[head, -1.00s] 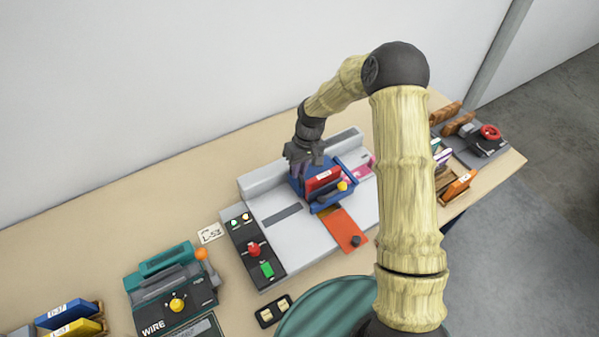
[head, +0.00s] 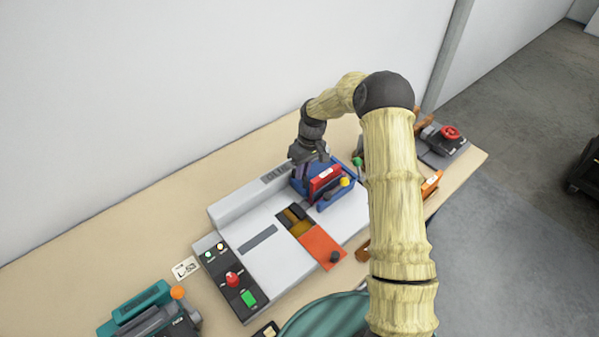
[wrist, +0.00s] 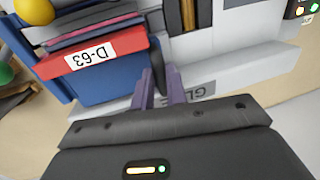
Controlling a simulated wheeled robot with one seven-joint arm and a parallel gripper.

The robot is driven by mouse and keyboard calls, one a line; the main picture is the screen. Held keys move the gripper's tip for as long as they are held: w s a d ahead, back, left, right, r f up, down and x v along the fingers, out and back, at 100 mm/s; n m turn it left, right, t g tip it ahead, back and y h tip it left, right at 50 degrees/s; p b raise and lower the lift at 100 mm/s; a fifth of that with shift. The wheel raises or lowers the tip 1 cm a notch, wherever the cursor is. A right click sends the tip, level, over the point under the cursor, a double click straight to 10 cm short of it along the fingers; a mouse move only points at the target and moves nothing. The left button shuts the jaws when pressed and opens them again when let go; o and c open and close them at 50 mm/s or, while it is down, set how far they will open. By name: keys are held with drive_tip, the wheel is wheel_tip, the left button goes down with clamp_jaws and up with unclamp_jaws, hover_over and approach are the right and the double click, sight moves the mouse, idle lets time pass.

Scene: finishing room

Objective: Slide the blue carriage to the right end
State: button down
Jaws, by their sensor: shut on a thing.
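The blue carriage (head: 348,195) sits toward the right part of the grey machine bed (head: 234,263) and carries a red book (head: 322,180) and other thin books. A yellow knob (head: 345,182) is on the carriage's front. My gripper (head: 305,168) is at the carriage's back left. In the wrist view its purple fingers (wrist: 160,88) are closed around a dark upright piece beside the blue wall (wrist: 105,90). My arm hides the far right of the bed, so the carriage's distance from the end cannot be told.
An orange plate (head: 318,246) with a black knob lies in front of an open slot (head: 293,222). A control panel (head: 232,282) with a red button is at the bed's left. A green knob (head: 357,162) stands close behind the carriage's right. A red-wheeled device (head: 450,133) is farther right.

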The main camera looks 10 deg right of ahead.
sight(312, 177)
drive_tip(key=shift+w+d+r, duration=0.2)
drive_tip(key=shift+w, duration=0.05)
drive_tip(key=c, duration=1.4)
unclamp_jaws()
drive_tip(key=shift+d, duration=0.1)
drive_tip(key=shift+f, duration=0.1)
drive_tip(key=b+v, duration=0.3)
drive_tip(key=v, duration=1.4)
drive_tip(key=shift+r+b, duration=0.25)
drive_tip(key=shift+b, duration=0.1)
drive_tip(key=shift+s, duration=0.2)
drive_tip(key=s+d+f+m+t, duration=0.1)
drive_tip(key=s+m, duration=0.1)
drive_tip(key=s, duration=0.7)
drive_tip(key=s+d+f+m+t+h, duration=0.1)
drive_tip(key=s+d+f+m, duration=0.1)
drive_tip(key=s, duration=0.8)
drive_tip(key=s+d+f+m+t+h, duration=0.1)
drive_tip(key=s+m+t, duration=0.1)
drive_tip(key=s, duration=0.7)
drive_tip(key=shift+s+d+f+m, duration=0.2)
drive_tip(key=shift+s+m, duration=0.15)
drive_tip(key=shift+m, duration=0.15)
